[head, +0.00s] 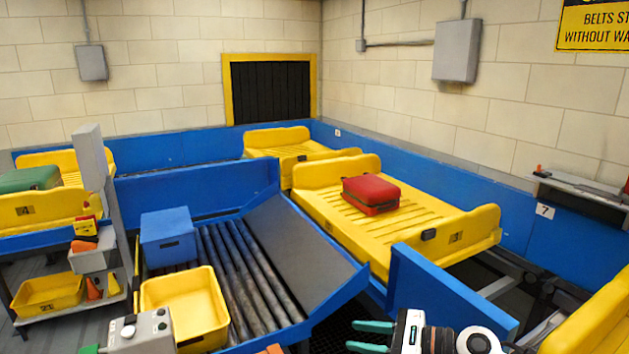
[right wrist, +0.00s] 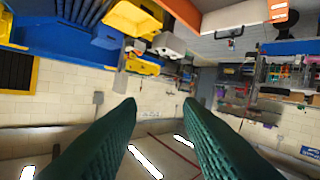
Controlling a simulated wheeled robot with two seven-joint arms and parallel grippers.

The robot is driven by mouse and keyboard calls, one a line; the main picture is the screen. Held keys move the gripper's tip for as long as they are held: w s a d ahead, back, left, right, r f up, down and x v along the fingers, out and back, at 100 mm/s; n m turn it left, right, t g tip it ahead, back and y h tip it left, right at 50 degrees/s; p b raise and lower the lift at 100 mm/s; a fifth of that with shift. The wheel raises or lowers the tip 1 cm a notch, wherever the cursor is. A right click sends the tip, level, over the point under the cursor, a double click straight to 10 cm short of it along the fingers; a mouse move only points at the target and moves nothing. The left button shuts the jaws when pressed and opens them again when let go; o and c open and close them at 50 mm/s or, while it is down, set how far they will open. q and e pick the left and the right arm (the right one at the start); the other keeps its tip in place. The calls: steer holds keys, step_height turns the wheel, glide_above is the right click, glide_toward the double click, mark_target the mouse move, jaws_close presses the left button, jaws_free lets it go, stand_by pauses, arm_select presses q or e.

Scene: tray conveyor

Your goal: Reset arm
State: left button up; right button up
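My right gripper (head: 370,337) is at the bottom edge of the head view, right of centre, with its two green fingers apart. In the right wrist view its fingers (right wrist: 160,104) stand wide apart with nothing between them. That view looks past the fingers to wall and lamps, with the room appearing turned over. My left gripper cannot be made out in the head view. A red suitcase (head: 371,194) lies on the yellow tray (head: 453,238) marked 3, apart from my gripper.
A roller chute (head: 245,265) holds a blue box (head: 168,237) and a yellow bin (head: 187,309). A grey control box (head: 142,335) stands at the front. A blue panel (head: 448,292) rises behind my right gripper. A green case (head: 30,179) sits on a left tray.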

step_height(320, 180, up, 4)
steer(key=s+m+t+h, duration=0.25)
steer(key=m+t, duration=0.85)
steer(key=m, duration=1)
steer(key=s+d+f+m+g+h, duration=0.1)
steer(key=s+d+f+m+h, duration=0.2)
steer(key=d+f+m+h, duration=0.45)
steer(key=s+d+f+m+g+h, duration=0.1)
steer(key=s+d+f+m+h, duration=0.2)
steer(key=m, duration=0.8)
steer(key=s+f+m+g+h, duration=0.1)
steer(key=s+f+m+g, duration=0.45)
steer(key=s, duration=0.55)
steer(key=s+f+m+g, duration=0.5)
steer(key=s+f+g, duration=0.1)
steer(key=s, duration=0.4)
step_height(320, 180, down, 38)
steer(key=s+g+b, duration=0.1)
steer(key=s+b, duration=0.1)
steer(key=b, duration=1)
steer(key=s+d+f+b, duration=0.2)
steer(key=s+f+b, duration=0.3)
steer(key=f, duration=0.8)
steer(key=s+d+f+g+b, duration=0.1)
steer(key=s+f+b, duration=0.4)
steer(key=s+f, duration=0.6)
step_height(320, 180, down, 2)
steer(key=shift+d+n, duration=0.35)
steer(key=shift+n, duration=0.05)
